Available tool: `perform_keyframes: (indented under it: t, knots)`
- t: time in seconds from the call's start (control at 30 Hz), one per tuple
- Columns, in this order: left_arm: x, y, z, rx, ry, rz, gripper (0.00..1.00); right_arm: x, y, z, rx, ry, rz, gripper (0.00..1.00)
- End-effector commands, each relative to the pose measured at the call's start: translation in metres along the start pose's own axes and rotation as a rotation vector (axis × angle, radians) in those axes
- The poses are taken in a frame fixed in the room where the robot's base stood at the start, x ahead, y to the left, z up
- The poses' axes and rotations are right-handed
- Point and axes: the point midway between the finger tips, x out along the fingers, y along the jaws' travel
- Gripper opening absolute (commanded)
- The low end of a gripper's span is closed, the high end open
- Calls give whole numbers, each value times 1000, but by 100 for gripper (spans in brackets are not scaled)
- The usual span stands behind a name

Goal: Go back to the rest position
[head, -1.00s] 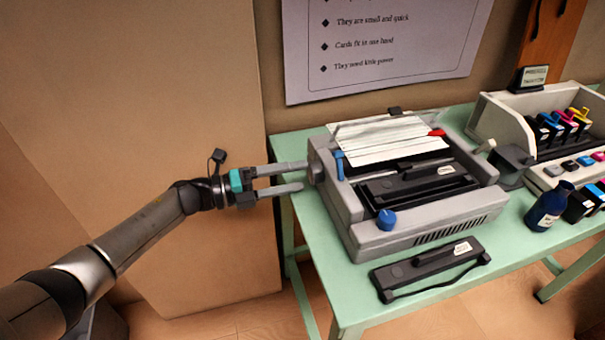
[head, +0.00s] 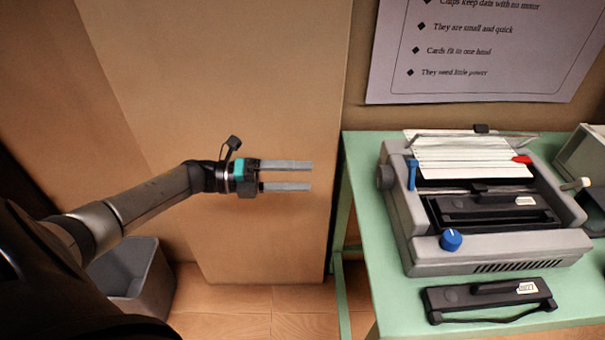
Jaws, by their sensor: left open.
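My left gripper (head: 287,176) is open and empty. Its two grey fingers point right, in front of the tan wall panel and left of the green table (head: 364,232). The fingertips are apart from the table and from the grey printer (head: 490,243) on it. The left arm comes in from the lower left, stretched out. My right gripper is not in view.
The printer holds paper (head: 468,153), a black cartridge (head: 490,208) and a blue knob (head: 451,240). A second black cartridge (head: 488,298) lies in front of it. A grey bin (head: 140,278) stands on the floor at left. Floor between bin and table is clear.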

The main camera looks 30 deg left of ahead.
Motion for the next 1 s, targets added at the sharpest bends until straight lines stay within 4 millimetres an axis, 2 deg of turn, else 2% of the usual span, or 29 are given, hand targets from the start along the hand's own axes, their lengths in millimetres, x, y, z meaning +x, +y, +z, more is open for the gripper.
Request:
perform_keyframes:
  t: [0.27,0.37,0.47,0.57,0.67,0.7,0.77,0.8,0.87,0.9,0.97,1.0]
  knots:
    - [0,1,0,-7,-5,1,89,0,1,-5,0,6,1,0]
    - [0,9,4,-70,-64,12,89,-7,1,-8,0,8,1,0]
    - [-3,32,9,-231,-211,45,89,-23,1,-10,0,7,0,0]
    - [-15,76,5,-481,-428,108,89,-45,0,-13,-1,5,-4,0]
    - [-36,128,-23,-767,-661,193,89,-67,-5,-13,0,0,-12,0]
    - [-45,149,-42,-881,-752,232,89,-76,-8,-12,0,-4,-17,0]
    - [-60,177,-77,-1045,-883,295,89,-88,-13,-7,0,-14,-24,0]
    - [-69,192,-102,-1144,-962,337,89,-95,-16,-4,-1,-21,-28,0]
    - [-82,210,-143,-1281,-1071,402,89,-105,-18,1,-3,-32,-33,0]
    - [-90,220,-172,-1366,-1140,447,89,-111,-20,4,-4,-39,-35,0]
    - [-100,229,-216,-1484,-1237,516,89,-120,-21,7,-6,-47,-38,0]
    - [-106,232,-246,-1557,-1297,563,89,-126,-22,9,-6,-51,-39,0]
